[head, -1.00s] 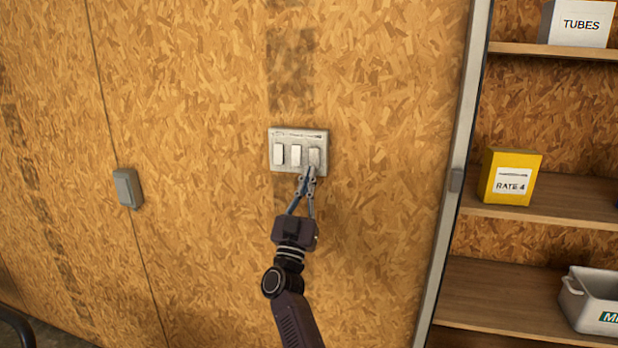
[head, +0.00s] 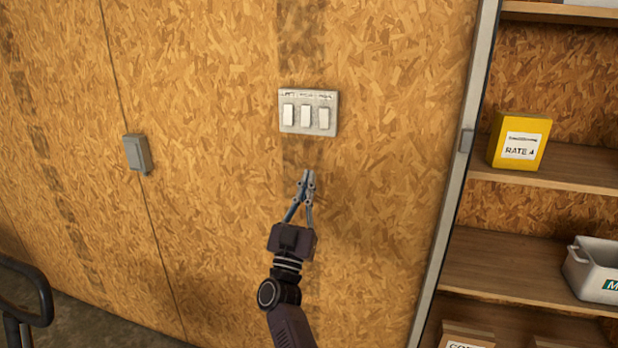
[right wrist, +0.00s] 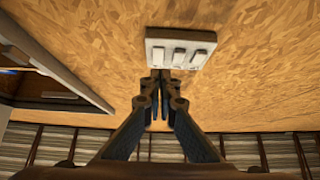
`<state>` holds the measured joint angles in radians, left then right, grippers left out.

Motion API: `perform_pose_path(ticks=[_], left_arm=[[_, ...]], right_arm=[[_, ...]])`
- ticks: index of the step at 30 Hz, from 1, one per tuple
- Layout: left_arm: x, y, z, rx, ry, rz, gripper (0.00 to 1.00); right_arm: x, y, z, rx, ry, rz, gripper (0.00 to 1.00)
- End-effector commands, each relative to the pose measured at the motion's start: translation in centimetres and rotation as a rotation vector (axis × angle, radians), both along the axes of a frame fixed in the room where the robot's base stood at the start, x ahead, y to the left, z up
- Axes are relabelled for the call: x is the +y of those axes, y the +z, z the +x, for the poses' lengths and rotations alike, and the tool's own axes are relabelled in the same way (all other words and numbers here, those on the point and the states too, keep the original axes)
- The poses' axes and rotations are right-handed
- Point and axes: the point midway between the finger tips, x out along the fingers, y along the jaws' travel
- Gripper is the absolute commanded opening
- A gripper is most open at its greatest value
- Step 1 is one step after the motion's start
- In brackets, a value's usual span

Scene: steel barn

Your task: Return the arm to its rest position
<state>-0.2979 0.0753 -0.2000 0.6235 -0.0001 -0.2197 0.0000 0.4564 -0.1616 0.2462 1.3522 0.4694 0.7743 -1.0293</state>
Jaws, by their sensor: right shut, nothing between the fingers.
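My right gripper (head: 307,178) is shut and empty, its fingertips together, in front of the wooden wall and a little below the switch plate. It also shows in the right wrist view (right wrist: 162,78), pointing toward the lower edge of the plate. The white switch plate (head: 308,130) has 3 rocker switches side by side and is fixed to the wall; it also shows in the right wrist view (right wrist: 157,62). In the head view a gap of bare wall shows between the fingertips and the plate. My left gripper is not in view.
A grey box (head: 137,153) is fixed to the wall at left. At right, shelves (head: 560,168) behind a metal post hold a yellow box (head: 520,140) and a grey bin (head: 597,268). A dark rail (head: 35,290) stands at lower left. The wall around my gripper is clear.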

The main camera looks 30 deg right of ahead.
Motion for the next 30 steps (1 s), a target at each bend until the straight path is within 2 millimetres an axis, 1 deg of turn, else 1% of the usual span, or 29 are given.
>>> perform_pose_path(ticks=[13,15,17,20,21,23,24,26,27,29,30], left_arm=[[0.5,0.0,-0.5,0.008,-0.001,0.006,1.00],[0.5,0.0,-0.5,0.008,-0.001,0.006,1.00],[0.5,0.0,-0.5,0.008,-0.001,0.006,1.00],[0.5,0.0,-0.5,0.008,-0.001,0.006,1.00],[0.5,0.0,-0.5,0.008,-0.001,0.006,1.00],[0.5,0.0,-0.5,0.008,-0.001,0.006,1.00],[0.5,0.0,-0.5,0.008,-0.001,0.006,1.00],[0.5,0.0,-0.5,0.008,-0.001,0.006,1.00],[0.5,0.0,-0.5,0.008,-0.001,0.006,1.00],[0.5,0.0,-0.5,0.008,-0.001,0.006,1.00],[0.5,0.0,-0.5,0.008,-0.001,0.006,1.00]], right_arm=[[0.0,0.0,0.0,0.001,0.001,0.001,0.00],[0.3,-0.7,0.3,0.016,0.014,-0.002,0.00],[0.9,-2.0,1.0,0.046,0.043,-0.005,0.00],[2.7,-6.5,2.7,0.143,0.131,-0.009,0.00],[3.7,-9.0,3.4,0.195,0.177,-0.007,0.00],[5.3,-13.1,4.2,0.280,0.248,-0.004,0.00],[6.4,-16.1,4.6,0.338,0.296,0.004,0.00],[7.9,-20.5,4.7,0.425,0.362,0.019,0.00],[8.9,-23.4,4.6,0.483,0.403,0.032,0.00],[10.2,-27.8,4.0,0.569,0.458,0.052,0.00],[11.1,-30.8,3.5,0.627,0.494,0.068,0.00]])
